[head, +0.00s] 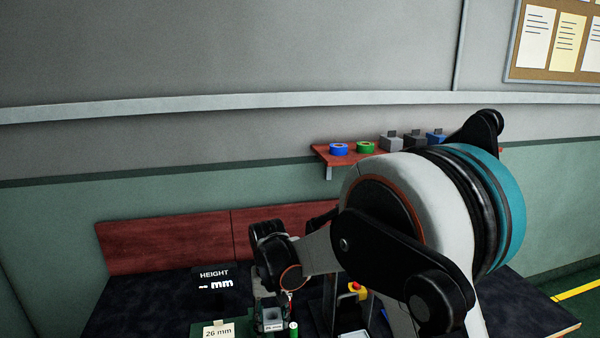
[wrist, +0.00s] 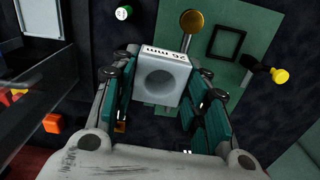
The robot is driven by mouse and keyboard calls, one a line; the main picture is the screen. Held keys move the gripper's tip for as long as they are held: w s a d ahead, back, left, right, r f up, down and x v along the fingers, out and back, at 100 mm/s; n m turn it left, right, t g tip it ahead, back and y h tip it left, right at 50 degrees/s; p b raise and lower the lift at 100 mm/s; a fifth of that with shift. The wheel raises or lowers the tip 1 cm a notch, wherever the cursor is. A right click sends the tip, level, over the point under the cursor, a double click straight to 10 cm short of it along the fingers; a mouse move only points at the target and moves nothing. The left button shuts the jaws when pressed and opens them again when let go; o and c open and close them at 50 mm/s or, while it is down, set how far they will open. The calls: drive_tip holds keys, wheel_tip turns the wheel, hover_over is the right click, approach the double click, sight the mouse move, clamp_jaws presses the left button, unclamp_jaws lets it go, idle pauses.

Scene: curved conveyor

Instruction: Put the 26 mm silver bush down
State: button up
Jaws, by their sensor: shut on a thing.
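The silver bush (wrist: 166,80) is a pale block with a round bore and a "26 mm" label, seen close up in the wrist view. My gripper (wrist: 163,62) has its two teal fingers on either side of it and is shut on it. In the head view the bush (head: 272,319) shows small near the bottom edge, partly covered by my gripper (head: 271,305). A green mat (wrist: 211,75) with a black square outline (wrist: 226,42) lies beyond the bush in the wrist view. I cannot tell whether the bush touches the surface below.
A height display (head: 214,281) reading "-- mm" and a "26 mm" card (head: 218,332) stand left of my gripper in the head view. A brass-coloured disc (wrist: 192,21), a yellow knob (wrist: 280,76) and a green-sided cylinder (wrist: 124,13) are near the bush. The dark table is clear at left.

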drive_tip(key=s+d+f, duration=0.1)
drive_tip(key=s+d, duration=0.1)
drive_tip(key=d, duration=0.7)
drive_tip(key=s+d+f+m, duration=0.1)
drive_tip(key=s+d, duration=0.1)
drive_tip(key=d, duration=0.7)
drive_tip(key=s+d+f+m, duration=0.1)
drive_tip(key=s+d+f, duration=0.1)
drive_tip(key=d, duration=0.7)
drive_tip(key=shift+s+d, duration=0.15)
drive_tip(key=shift+s, duration=0.3)
drive_tip(key=shift+s, duration=0.1)
